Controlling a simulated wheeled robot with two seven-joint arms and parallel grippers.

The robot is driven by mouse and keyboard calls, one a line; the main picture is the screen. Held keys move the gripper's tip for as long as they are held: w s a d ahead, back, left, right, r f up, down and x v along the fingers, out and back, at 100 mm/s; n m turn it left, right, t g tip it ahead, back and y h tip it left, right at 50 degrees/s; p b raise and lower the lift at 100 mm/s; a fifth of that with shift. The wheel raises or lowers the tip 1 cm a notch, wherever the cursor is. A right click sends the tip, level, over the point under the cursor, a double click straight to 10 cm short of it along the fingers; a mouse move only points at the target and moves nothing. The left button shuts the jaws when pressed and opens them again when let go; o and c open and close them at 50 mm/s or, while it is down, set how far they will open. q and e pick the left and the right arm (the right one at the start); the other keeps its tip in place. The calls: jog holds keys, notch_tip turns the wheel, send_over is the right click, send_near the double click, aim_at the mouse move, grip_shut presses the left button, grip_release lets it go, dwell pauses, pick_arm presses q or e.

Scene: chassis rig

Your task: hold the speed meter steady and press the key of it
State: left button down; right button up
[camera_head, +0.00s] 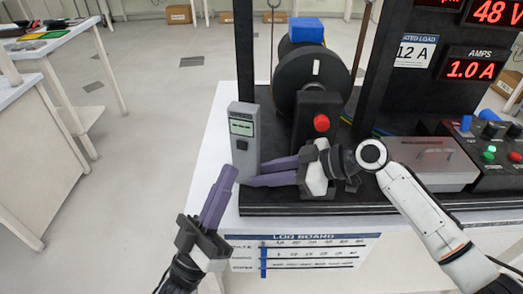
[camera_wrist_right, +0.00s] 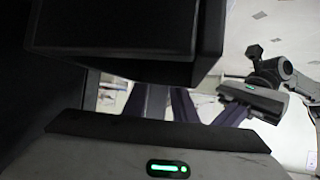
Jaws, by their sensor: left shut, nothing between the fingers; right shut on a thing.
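The speed meter (camera_head: 244,120) is a grey upright handheld box with a small greenish display and a dark round key (camera_head: 241,145) on its front. It stands near the left end of the black rig base in the head view. My right gripper (camera_head: 251,173) comes in from the right, with purple fingers shut on the meter's lower part. My left gripper (camera_head: 229,180) is shut and empty, its purple fingers pointing up just below and left of the meter, under the key. Whether its tips touch the meter cannot be told. The meter is not clearly identifiable in the right wrist view.
A dark wheel (camera_head: 313,80) and a block with a red knob (camera_head: 321,123) stand right of the meter. A control box (camera_head: 491,142) and metal plate (camera_head: 432,162) are farther right. A log board (camera_head: 300,253) hangs in front. Open floor lies left.

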jog(key=o, duration=0.9)
pick_arm(q)
jog(key=shift+s+a, duration=0.2)
jog(key=shift+s, duration=0.65)
pick_arm(e)
jog(key=shift+d, duration=0.1)
